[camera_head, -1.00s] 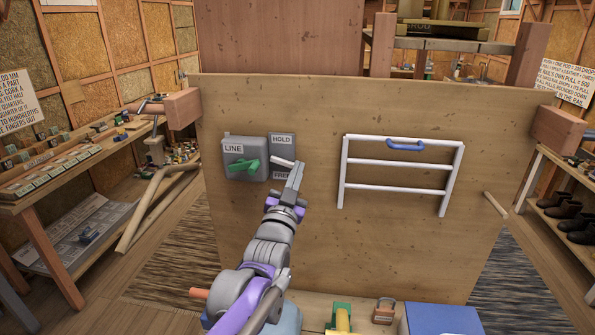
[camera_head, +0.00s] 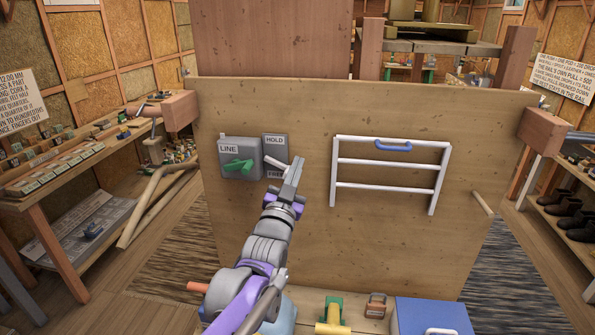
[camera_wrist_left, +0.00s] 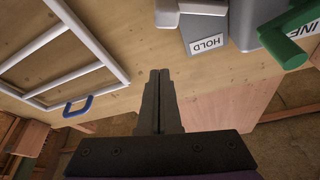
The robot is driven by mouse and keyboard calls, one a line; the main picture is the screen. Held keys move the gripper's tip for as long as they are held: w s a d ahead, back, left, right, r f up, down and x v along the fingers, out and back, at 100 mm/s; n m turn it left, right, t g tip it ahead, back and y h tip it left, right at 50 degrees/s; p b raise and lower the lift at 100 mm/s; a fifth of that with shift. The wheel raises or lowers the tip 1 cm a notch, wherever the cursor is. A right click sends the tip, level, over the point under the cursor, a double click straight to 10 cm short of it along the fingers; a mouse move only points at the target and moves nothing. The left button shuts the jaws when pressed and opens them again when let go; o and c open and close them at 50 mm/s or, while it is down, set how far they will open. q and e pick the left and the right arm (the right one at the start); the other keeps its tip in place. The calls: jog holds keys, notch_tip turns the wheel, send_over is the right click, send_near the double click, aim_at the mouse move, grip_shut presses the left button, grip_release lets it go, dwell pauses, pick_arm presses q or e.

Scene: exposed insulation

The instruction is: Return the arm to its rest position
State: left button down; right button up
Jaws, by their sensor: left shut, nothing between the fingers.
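My left arm reaches up from the bottom centre in the head view. Its gripper (camera_head: 297,160) is shut and empty, in front of the upright wooden panel (camera_head: 310,240). The fingertips are just right of the grey HOLD/FREE switch box (camera_head: 275,141) and overlap its right edge in this view. In the left wrist view the closed dark fingers (camera_wrist_left: 160,75) point towards the panel. The switch's pale lever (camera_head: 276,168) shows just left of the fingers in the head view. My right gripper is not in view.
Left of the switch is a grey LINE box (camera_head: 229,149) with a green handle (camera_head: 238,166). A white rack (camera_head: 388,163) with a blue handle (camera_head: 393,145) is on the panel's right.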

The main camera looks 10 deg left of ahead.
pick_arm(q)
jog(key=s+a+f+n+g+y, duration=0.1)
jog(key=s+f+g, duration=0.7)
jog(key=s+f, duration=0.9)
jog(key=s+a+f+n+g+y+b, duration=0.1)
jog(key=s+a+f+n+g, duration=0.2)
jog(key=s+f, duration=1.3)
jog(key=a+f+g, duration=0.1)
jog(key=a+g, duration=0.2)
jog(key=g, duration=0.1)
jog(key=shift+s+a+n+g, duration=0.2)
jog(key=shift+s+n+g, duration=0.2)
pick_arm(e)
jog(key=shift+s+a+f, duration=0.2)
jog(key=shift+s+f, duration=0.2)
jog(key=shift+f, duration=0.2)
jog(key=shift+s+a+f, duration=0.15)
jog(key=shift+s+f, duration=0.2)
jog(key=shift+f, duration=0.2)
